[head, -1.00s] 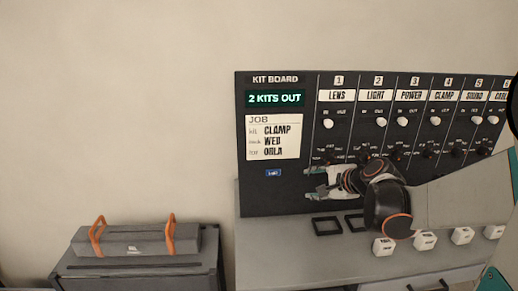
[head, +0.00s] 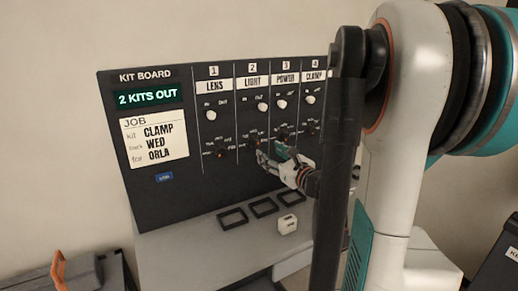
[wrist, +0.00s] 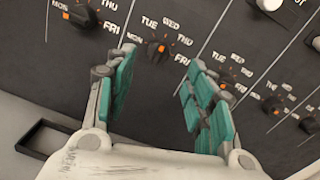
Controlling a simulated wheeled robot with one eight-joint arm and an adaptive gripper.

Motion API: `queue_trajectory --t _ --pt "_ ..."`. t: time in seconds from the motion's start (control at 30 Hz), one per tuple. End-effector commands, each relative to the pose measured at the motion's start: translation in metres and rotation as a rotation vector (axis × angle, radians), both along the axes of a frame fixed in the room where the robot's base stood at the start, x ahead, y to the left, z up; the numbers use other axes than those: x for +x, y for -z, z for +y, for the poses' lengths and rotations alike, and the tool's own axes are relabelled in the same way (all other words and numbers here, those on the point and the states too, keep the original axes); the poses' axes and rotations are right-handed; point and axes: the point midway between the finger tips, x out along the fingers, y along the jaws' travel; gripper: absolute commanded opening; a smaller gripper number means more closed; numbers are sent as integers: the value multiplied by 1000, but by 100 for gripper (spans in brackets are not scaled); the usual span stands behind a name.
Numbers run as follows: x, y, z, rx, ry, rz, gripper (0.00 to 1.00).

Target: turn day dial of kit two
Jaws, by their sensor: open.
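The kit board (head: 150,215) stands upright, with numbered columns. Kit two is the LIGHT column (head: 257,82). Its dark day dial (head: 252,145) sits low in that column, and its white knob (head: 263,106) is higher up. My gripper (head: 272,155) is just right of and below that dial in the head view. In the wrist view my gripper (wrist: 158,72) is open, its teal-padded fingers apart and empty. A dial with an orange mark (wrist: 158,47), apparently kit two's, lies ahead between the fingertips, with TUE, WED, THU and FRI legible around it. I cannot see contact.
Neighbouring dials of kit one (head: 217,150) and kit three (head: 283,133) are close on either side. Below are empty dark frames (head: 233,217) and a white block (head: 287,225) on the grey ledge. The display (head: 150,97) reads 2 KITS OUT. The job card (head: 152,138) reads CLAMP, WED, ORLA.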

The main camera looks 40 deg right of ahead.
Motion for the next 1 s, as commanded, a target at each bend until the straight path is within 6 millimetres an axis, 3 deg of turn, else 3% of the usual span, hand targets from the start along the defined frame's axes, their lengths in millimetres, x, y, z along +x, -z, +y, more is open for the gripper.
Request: queue_trajectory --t 0.2,0.4,0.83,0.87,1.0 --pt "43 1 -7 -1 -3 1 49" --pt "68 1 -12 -2 -2 1 49" --pt "78 0 -13 -2 -1 2 49" --pt "78 0 -13 -2 -1 2 47" --pt "78 0 -13 -2 -1 2 15"
